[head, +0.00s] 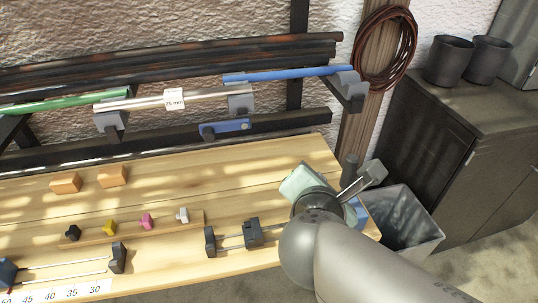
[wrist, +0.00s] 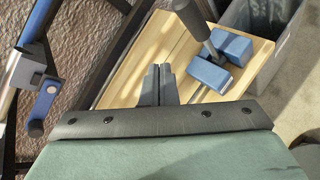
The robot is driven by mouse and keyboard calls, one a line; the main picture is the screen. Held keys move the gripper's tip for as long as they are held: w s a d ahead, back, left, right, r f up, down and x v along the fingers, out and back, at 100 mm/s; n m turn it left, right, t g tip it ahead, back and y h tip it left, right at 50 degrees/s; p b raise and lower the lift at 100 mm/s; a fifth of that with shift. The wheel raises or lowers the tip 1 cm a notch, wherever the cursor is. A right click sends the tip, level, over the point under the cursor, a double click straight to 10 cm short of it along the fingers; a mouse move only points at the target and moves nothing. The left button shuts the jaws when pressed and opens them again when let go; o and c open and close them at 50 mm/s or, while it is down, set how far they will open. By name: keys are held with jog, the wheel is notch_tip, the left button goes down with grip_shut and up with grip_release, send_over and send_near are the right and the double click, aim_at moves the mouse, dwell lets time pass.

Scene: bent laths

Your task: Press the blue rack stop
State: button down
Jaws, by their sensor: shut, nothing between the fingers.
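The blue rack stop (head: 227,127) is a short blue plate with a pale round spot near its right end. It sits on the dark lower rail of the wall rack. In the wrist view the stop (wrist: 45,98) is at the left, with a dark round knob at its lower end. My gripper (wrist: 160,70) shows there with its dark fingers together and empty, above the wooden bench and well apart from the stop. In the head view my pale green gripper body is at the bench's right end, and its fingertips are hidden.
A blue lath (head: 290,74), a clear lath (head: 205,96) and a green lath (head: 65,103) lie on the rack above the stop. A blue fixture with a dark handle (wrist: 208,75) stands near my gripper. A grey bin (head: 408,222) is right of the bench (head: 260,178).

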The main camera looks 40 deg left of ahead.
aim_at(225, 130)
jog(key=s+a+r+n+g+y+b, duration=0.1)
jog(key=s+a+n+g+y, duration=0.2)
jog(key=s+a+n+y, duration=0.3)
jog(key=s+a+n, duration=0.5)
jog(key=s, duration=0.3)
jog(key=shift+s+r, duration=0.15)
jog(key=shift+r, duration=0.1)
jog(key=b+x, duration=0.1)
jog(key=x, duration=0.9)
jog(key=r+p, duration=0.1)
jog(key=r, duration=0.1)
jog(key=r+p, duration=0.1)
jog(key=r, duration=0.1)
jog(key=shift+w+d+p, duration=0.3)
